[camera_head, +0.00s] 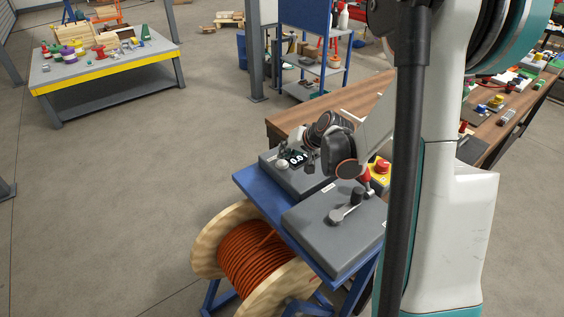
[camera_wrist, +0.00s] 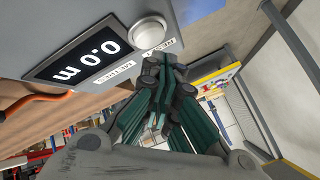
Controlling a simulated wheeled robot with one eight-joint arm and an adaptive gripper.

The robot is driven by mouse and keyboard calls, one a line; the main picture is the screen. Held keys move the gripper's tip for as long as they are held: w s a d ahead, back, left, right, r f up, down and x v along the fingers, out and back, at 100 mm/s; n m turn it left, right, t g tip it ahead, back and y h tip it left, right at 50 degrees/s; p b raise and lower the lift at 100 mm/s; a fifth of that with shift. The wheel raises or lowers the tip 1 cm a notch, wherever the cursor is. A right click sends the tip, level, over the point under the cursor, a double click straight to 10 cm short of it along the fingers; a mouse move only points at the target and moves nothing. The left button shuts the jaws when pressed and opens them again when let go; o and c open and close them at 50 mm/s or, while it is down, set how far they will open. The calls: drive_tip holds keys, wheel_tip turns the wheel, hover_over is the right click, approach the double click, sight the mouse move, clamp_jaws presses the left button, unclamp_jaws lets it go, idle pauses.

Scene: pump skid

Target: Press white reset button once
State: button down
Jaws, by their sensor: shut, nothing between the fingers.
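The white reset button (camera_wrist: 150,28) is a round white cap in a grey ring on the grey panel (camera_wrist: 195,12), next to a lit display (camera_wrist: 75,55) reading 0.0 m. A printed label sits below the button, partly hidden by the fingertips. In the head view, the display (camera_head: 298,157) shows on the rear grey box, beside my gripper (camera_head: 311,166). In the wrist view, my gripper (camera_wrist: 163,68) is shut and empty, its tips beside the button in the picture. No contact with the button is visible.
A nearer grey box with a lever (camera_head: 345,212) and a red emergency button on yellow (camera_head: 380,167) stand close to my arm. A cable reel (camera_head: 250,260) sits below the blue stand. A wooden bench (camera_head: 360,97) lies behind. The floor at left is free.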

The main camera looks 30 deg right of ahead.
sight(284, 162)
drive_tip(key=shift+r, duration=0.15)
drive_tip(key=shift+r+p, duration=1.8)
drive_tip(key=shift+r, duration=0.65)
